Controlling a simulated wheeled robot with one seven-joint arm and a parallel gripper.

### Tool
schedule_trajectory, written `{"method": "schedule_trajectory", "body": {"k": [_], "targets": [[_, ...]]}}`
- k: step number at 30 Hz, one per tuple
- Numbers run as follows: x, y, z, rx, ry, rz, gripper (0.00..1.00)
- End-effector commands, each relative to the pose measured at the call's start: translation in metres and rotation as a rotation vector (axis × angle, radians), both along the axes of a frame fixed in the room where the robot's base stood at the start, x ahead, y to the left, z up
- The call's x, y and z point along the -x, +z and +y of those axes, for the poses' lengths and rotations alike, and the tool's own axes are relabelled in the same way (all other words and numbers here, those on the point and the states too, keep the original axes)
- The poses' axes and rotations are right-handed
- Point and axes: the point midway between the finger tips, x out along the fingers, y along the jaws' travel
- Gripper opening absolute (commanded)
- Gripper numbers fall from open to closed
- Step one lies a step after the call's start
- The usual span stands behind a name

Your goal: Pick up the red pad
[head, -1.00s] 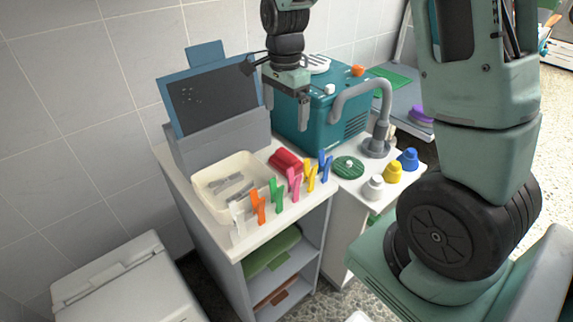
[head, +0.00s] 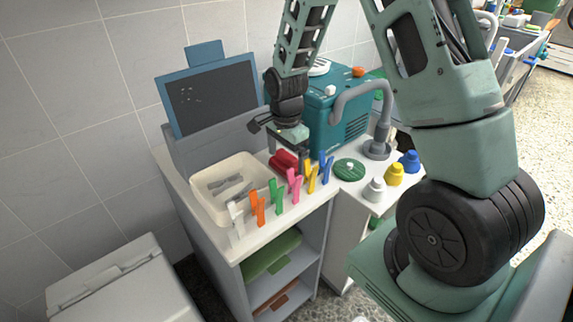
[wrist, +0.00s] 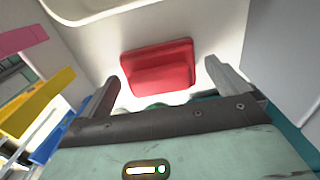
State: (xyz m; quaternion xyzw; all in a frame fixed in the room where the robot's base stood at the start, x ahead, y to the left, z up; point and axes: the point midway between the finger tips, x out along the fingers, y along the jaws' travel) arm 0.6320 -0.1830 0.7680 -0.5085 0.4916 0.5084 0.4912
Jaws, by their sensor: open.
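The red pad (head: 281,161) lies on the white counter top, behind the row of coloured clips. In the wrist view the red pad (wrist: 157,66) is a rounded block with a raised step, lying between and slightly beyond my two fingertips. My gripper (head: 288,157) is open and low over the pad, partly hiding it in the head view. In the wrist view my gripper (wrist: 163,76) has one finger to the left of the pad and one to the right, with nothing held. I cannot tell whether the fingers touch the counter.
A cream tray (head: 206,213) with grey pieces stands left of the pad. Several upright clips, including a pink clip (head: 294,186), line the front edge. A teal machine (head: 335,125) stands behind to the right. A grey tap and a green disc (head: 350,169) are on the right.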

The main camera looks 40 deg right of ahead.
Motion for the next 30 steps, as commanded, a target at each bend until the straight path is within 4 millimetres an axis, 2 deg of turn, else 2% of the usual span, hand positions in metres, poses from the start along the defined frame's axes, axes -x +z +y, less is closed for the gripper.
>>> {"method": "schedule_trajectory", "body": {"k": [7, 8, 9, 12, 14, 15, 23, 26, 30], "targets": [[0.000, -0.002, 0.000, 0.000, 0.000, 0.000, 1.00], [0.000, -0.002, 0.000, 0.000, 0.000, 0.000, 0.94], [0.000, -0.002, 0.000, 0.000, 0.000, 0.000, 0.83], [0.000, -0.002, 0.000, 0.000, 0.000, 0.000, 0.58], [0.000, -0.002, 0.000, 0.000, 0.000, 0.000, 0.58], [0.000, -0.002, 0.000, 0.000, 0.000, 0.000, 0.54], [-0.001, 0.005, 0.000, 0.001, 0.000, -0.003, 0.54], [-0.001, 0.019, 0.000, 0.002, 0.001, -0.004, 0.54], [-0.001, 0.048, 0.000, 0.001, 0.000, -0.005, 0.54]]}}
